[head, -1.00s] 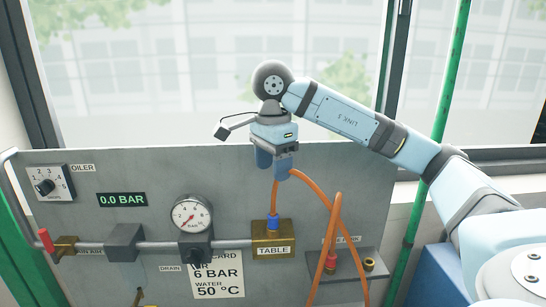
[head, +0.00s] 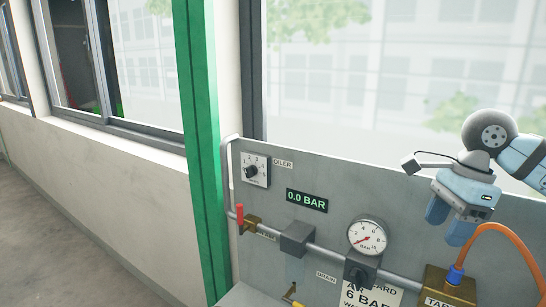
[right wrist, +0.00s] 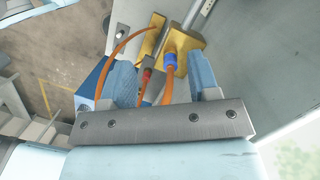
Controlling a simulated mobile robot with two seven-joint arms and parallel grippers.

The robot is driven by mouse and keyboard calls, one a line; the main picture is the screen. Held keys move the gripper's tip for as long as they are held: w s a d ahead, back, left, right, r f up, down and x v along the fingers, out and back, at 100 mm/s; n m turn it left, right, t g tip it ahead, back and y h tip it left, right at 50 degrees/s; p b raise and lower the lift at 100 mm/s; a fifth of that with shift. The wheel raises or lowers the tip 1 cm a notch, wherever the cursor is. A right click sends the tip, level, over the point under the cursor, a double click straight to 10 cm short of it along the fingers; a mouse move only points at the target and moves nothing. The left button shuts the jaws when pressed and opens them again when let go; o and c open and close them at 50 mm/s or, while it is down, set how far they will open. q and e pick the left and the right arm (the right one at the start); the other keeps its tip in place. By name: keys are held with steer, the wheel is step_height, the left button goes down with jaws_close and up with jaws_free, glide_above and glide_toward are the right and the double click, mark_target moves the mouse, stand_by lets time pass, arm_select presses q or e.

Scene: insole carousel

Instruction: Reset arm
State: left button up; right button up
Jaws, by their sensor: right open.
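My right gripper (head: 450,222) hangs at the right of the head view, in front of the grey panel and above the brass TABLE block (head: 447,287). Its blue fingers are open. An orange hose (head: 507,245) rises from the blue collar (head: 455,274) on that block and arcs to the right, close to the fingers. In the right wrist view the fingers (right wrist: 161,80) stand apart. The blue-collared hose end (right wrist: 169,61) at the brass block (right wrist: 187,42) and a red fitting (right wrist: 147,75) show between and beyond them. My left gripper is not in view.
The grey panel (head: 330,195) carries an oiler dial (head: 255,169), a display reading 0.0 BAR (head: 307,201), a pressure gauge (head: 367,237) and a red-handled valve (head: 240,217) on a pipe. A green post (head: 199,140) stands left of it. Floor at far left is clear.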

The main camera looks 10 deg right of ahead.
steer(key=s+a+m+y, duration=0.2)
steer(key=a+y, duration=0.6)
steer(key=a, duration=0.3)
steer(key=s+a+m+y, duration=0.2)
steer(key=a+m+y, duration=0.1)
steer(key=a+y, duration=0.65)
steer(key=w+d+f+m+t+h, duration=0.1)
steer(key=w+d+m+t+h, duration=0.15)
steer(key=m+t, duration=0.9)
steer(key=w+d+f+m+t+h, duration=0.1)
steer(key=w+f+m+t+h, duration=0.2)
steer(key=m+t, duration=0.8)
steer(key=s+d+f+m+g+h, duration=0.2)
steer(key=d+f+m+g+h, duration=0.35)
steer(key=f+m+h, duration=0.85)
steer(key=s+d+f+m+g, duration=0.1)
steer(key=s+f+m+g, duration=0.4)
steer(key=s+f+g, duration=0.45)
steer(key=s+d+f+m+g, duration=0.2)
steer(key=s+f+m+g, duration=0.2)
steer(key=s+f, duration=0.55)
steer(key=w+a+f+t+y+p, duration=0.2)
steer(key=w+a+f+t+p, duration=0.1)
steer(key=a+f+t, duration=0.4)
steer(key=shift+w+n+y+p, duration=0.3)
steer(key=shift+n+y+p, duration=0.1)
steer(key=shift+n, duration=0.05)
